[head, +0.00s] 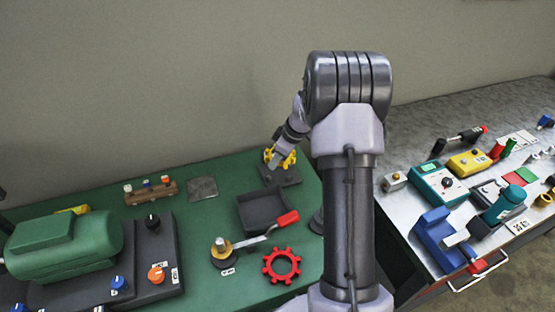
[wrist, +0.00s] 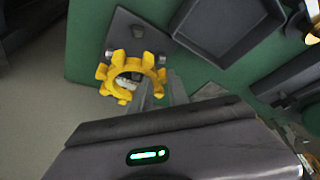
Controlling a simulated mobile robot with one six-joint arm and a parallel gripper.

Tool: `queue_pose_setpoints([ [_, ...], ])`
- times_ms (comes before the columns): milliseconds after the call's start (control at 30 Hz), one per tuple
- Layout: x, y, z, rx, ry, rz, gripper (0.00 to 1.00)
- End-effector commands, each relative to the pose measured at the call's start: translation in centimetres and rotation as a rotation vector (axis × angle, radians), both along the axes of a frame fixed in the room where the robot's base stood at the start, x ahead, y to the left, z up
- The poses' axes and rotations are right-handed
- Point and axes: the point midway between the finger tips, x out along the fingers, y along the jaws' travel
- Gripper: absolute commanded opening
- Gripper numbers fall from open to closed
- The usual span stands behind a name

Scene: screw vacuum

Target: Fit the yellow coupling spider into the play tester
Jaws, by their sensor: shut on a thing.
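The yellow coupling spider (head: 281,160) is a toothed ring at the back of the green bench. It also shows in the wrist view (wrist: 104,86). My gripper (wrist: 163,88) is shut on the near right part of its rim. The play tester (head: 290,178) is a dark plate on the bench below the spider. In the wrist view the plate (wrist: 124,28) carries small metal studs, and one metal part shows through the ring's opening. The spider overlaps the plate, but I cannot tell whether it touches or sits above it.
A dark square tray (head: 262,222) stands in front of the tester. A red toothed ring (head: 282,266) and a red-handled lever tool (head: 258,238) lie nearer. A green motor (head: 66,246) is at left. A metal bench (head: 420,262) with several tools stands at right.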

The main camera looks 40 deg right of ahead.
Motion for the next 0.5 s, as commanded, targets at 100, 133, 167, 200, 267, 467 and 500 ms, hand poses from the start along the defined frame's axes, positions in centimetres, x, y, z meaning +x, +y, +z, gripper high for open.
queue_pose_setpoints([
  [100, 0.0, 0.0, 0.1, -0.001, 0.000, 0.000, 0.00],
  [133, 0.0, 0.0, 0.1, -0.001, 0.000, 0.000, 0.00],
  [167, 0.0, 0.0, 0.0, -0.001, 0.000, 0.000, 0.00],
  [200, 0.0, 0.0, 0.0, -0.001, 0.000, 0.000, 0.00],
  [267, 0.0, 0.0, 0.0, -0.001, 0.000, 0.000, 0.00],
  [467, 0.0, 0.0, -0.9, -0.002, -0.001, 0.000, 0.00],
  [500, 0.0, 0.0, -1.3, -0.002, -0.001, 0.000, 0.00],
])
